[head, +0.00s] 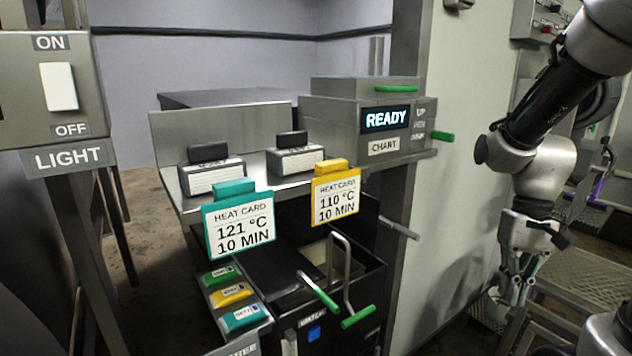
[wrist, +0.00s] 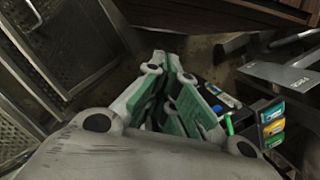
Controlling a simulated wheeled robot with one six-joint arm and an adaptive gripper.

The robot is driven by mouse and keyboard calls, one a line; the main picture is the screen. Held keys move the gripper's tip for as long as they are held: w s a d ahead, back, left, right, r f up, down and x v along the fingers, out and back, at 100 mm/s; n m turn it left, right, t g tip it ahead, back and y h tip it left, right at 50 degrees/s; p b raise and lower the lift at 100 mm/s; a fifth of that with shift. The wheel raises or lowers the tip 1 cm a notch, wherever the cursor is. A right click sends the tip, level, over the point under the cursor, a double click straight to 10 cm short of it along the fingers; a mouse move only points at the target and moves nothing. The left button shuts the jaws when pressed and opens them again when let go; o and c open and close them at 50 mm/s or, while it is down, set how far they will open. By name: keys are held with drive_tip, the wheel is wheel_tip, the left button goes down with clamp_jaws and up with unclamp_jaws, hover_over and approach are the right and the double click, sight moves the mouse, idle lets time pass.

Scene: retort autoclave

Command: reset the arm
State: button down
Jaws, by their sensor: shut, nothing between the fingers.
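My gripper (head: 521,275) hangs down at the right side of the head view, below my bent arm. Its fingers are shut with nothing between them. In the wrist view the gripper (wrist: 172,62) shows its green-padded fingers close together, above the floor. It is well to the right of the machine and apart from it, touching nothing that I can see.
A READY display (head: 387,118) sits above a shelf with a teal heat card (head: 239,226) and a yellow heat card (head: 336,195). Green-handled levers (head: 358,317) stick up below. A light switch panel (head: 55,90) stands at left. Metal grating (head: 585,270) lies behind my gripper.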

drive_tip(key=s+r+n+t, duration=0.1)
drive_tip(key=s+r+t, duration=0.1)
drive_tip(key=r, duration=0.4)
drive_tip(key=s+r+t+h, duration=0.1)
drive_tip(key=s+r+t, duration=0.2)
drive_tip(key=r, duration=0.3)
drive_tip(key=shift+d+r+n+t, duration=0.2)
drive_tip(key=shift+r+n+t, duration=0.2)
drive_tip(key=shift+t, duration=0.5)
